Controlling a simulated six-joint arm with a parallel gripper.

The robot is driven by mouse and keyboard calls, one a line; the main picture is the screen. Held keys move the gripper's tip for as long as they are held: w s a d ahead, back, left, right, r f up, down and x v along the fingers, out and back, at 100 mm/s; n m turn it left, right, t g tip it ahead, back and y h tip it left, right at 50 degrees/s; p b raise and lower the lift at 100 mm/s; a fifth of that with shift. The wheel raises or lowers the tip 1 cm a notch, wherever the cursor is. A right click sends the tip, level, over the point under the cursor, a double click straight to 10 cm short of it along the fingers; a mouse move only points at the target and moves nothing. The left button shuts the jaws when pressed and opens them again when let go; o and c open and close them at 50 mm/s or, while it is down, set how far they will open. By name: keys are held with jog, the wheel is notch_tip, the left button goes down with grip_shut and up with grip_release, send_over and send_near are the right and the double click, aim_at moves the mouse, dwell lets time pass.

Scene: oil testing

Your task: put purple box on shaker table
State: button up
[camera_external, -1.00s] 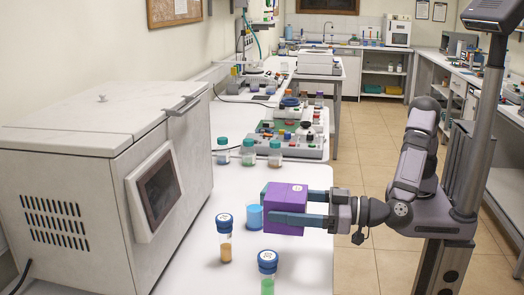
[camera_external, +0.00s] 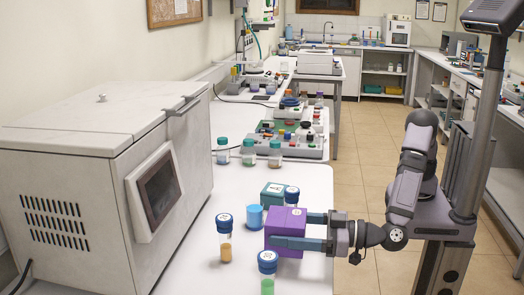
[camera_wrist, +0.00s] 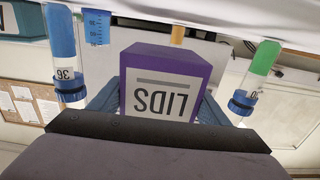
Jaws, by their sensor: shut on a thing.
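The purple box (camera_external: 287,222) is between the blue fingers of my gripper (camera_external: 286,230), which is shut on it near the front right edge of the white bench. In the wrist view the purple box (camera_wrist: 165,90) shows upside-down "LIDS" lettering, with a blue finger of my gripper (camera_wrist: 160,103) on either side. I cannot tell whether the box touches the bench. A device (camera_external: 290,151) with coloured parts stands farther back on the bench; I cannot tell whether it is the shaker table.
A teal box (camera_external: 272,194), a blue-capped vial (camera_external: 292,196) and a blue beaker (camera_external: 254,217) stand close behind the purple box. An orange vial (camera_external: 225,240) and a green vial (camera_external: 267,275) stand left and in front. Several teal- and brown-capped jars (camera_external: 248,153) stand farther back. A large white machine (camera_external: 110,190) fills the left.

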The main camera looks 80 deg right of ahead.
jog(key=shift+f, duration=1.85)
jog(key=shift+f, duration=0.15)
jog(key=o, duration=1.2)
jog(key=shift+c, duration=0.2)
jog(key=shift+r, duration=0.2)
jog(key=s+b, duration=0.1)
jog(key=s, duration=0.9)
jog(key=shift+s+f, duration=0.1)
jog(key=shift+s, duration=0.25)
jog(key=shift+o, duration=0.4)
jog(key=shift+s+b, duration=0.3)
jog(key=shift+s, duration=0.35)
